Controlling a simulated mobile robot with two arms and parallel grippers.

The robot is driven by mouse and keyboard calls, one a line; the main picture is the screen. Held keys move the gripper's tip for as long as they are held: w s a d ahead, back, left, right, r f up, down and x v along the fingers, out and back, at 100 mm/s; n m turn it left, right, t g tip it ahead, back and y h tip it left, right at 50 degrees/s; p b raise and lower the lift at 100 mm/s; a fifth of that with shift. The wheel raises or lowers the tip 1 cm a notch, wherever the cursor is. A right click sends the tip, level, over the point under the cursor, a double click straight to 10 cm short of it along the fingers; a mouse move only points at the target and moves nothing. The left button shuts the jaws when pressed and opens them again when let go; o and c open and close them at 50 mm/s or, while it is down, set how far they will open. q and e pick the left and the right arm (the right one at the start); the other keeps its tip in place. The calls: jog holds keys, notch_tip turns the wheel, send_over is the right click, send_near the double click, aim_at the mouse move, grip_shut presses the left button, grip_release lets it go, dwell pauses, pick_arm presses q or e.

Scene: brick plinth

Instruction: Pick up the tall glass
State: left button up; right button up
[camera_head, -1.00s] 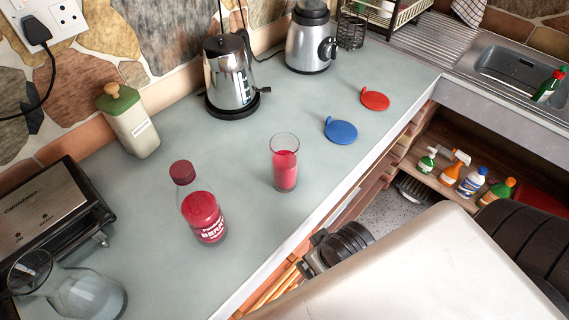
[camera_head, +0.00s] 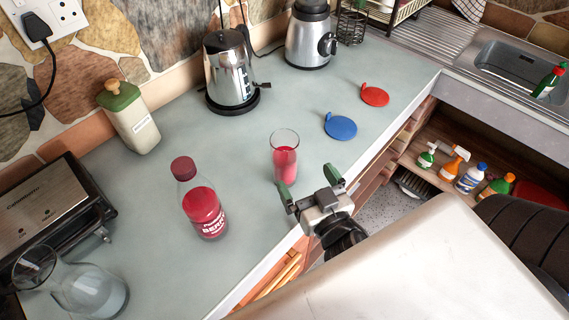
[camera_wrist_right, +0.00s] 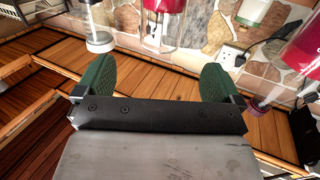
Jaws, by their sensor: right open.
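The tall glass (camera_head: 285,155), clear and part filled with red drink, stands upright on the grey worktop. My right gripper (camera_head: 309,184) is open and empty at the worktop's front edge, just to the right of and in front of the glass. My left gripper is out of view.
A red berry drink bottle (camera_head: 203,205) stands left of the glass. A blue disc (camera_head: 341,126) and a red disc (camera_head: 375,95) lie to its right. A kettle (camera_head: 230,75), blender (camera_head: 309,38), green-lidded canister (camera_head: 131,118), toaster (camera_head: 55,215) and glass jug (camera_head: 90,290) surround the worktop (camera_head: 155,260).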

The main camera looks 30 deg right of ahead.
jog(key=p, duration=0.2)
send_near(279, 136)
jog(key=shift+w+d, duration=0.1)
jog(key=shift+w, duration=1.05)
jog(key=shift+w+r+p, duration=0.2)
jog(key=shift+w+p, duration=0.1)
jog(key=shift+p, duration=0.15)
jog(key=w+p, duration=0.1)
jog(key=w, duration=0.2)
jog(key=shift+w+d+f+p, duration=0.1)
jog(key=shift+w+d+p, duration=0.05)
jog(key=shift+w+p, duration=0.15)
jog(key=shift+w+f, duration=0.15)
jog(key=shift+w, duration=0.3)
jog(key=shift+s, duration=0.15)
jog(key=shift+c, duration=1.3)
jog(key=c, duration=1.5)
